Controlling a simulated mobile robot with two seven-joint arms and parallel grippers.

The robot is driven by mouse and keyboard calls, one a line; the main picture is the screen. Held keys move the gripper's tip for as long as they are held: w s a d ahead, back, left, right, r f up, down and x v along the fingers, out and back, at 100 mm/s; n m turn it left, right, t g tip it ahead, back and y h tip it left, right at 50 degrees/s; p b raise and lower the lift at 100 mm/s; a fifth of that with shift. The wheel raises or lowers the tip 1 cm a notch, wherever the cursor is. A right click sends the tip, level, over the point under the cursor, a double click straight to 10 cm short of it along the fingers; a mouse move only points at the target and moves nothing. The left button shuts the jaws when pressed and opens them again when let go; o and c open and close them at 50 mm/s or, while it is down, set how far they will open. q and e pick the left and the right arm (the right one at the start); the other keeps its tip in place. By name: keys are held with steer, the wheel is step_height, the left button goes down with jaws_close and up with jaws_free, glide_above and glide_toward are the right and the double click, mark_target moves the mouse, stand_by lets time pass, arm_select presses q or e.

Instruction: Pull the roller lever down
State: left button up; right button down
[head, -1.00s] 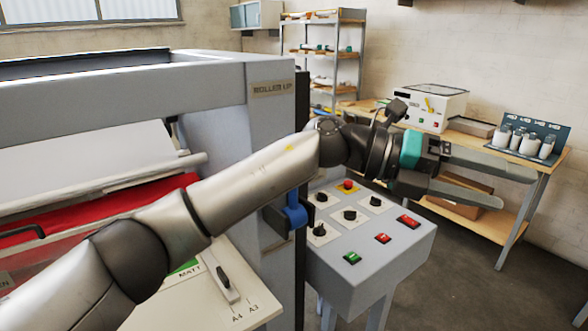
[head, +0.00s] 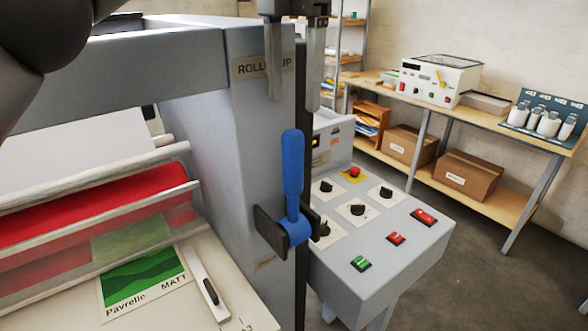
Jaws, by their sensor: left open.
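The roller lever (head: 293,175) is blue and stands upright on the front corner post of the laminator, its round hub (head: 289,233) at the bottom over a dark bracket. A "ROLLER UP" label (head: 255,68) sits on the post above it, partly hidden by a finger. My left gripper (head: 294,90) hangs from the top edge with its two grey fingers pointing down, apart and empty. The fingertips are above the lever's top in the picture, one to each side of it; I see no contact. My right gripper is not in view.
A control panel (head: 375,215) with knobs and red, green and yellow buttons juts out right of the lever. The laminator's feed table (head: 240,305) and red roll (head: 90,205) lie left. A workbench (head: 490,118) with boxes stands behind right.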

mark_target(294, 175)
arm_select(q)
step_height(294, 175, down, 3)
steer(key=shift+s+f+b, duration=0.15)
steer(key=shift+b, duration=0.15)
step_height(294, 175, down, 11)
steer(key=shift+r, duration=0.1)
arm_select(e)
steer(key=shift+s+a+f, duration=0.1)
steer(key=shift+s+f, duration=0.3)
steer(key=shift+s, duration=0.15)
arm_select(q)
jaws_close()
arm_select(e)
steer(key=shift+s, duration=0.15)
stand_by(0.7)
